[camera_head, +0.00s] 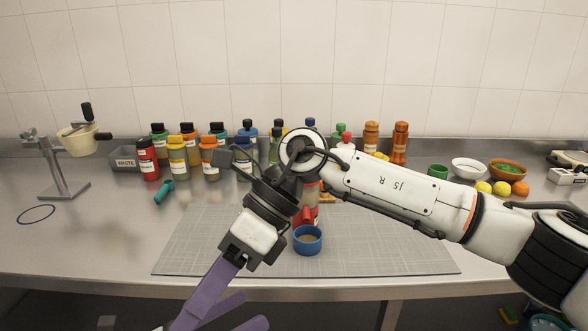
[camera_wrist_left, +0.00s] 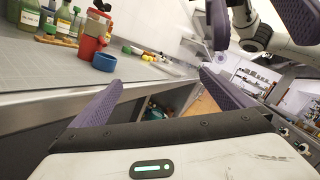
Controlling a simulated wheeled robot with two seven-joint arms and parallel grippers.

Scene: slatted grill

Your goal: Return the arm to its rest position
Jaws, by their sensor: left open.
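My left gripper (camera_head: 257,307) is low at the bottom edge, left of centre, in front of the counter's front edge. Its two purple fingers are apart with nothing between them; they also show in the left wrist view (camera_wrist_left: 165,92). My right arm reaches in from the right and bends down at the middle of the head view. Its gripper (camera_head: 190,312) hangs close above the left one, seen edge-on there. In the left wrist view the right gripper's purple fingers (camera_wrist_left: 248,45) stand apart, with nothing seen between them.
A blue cup (camera_head: 308,243) stands on the grey mat (camera_head: 390,250), by a red item (camera_wrist_left: 90,46) partly hidden by my right wrist. Bottles (camera_head: 178,158) line the back. A stand (camera_head: 62,180) is left; bowls (camera_head: 468,168) and fruit are right. The mat's right half is clear.

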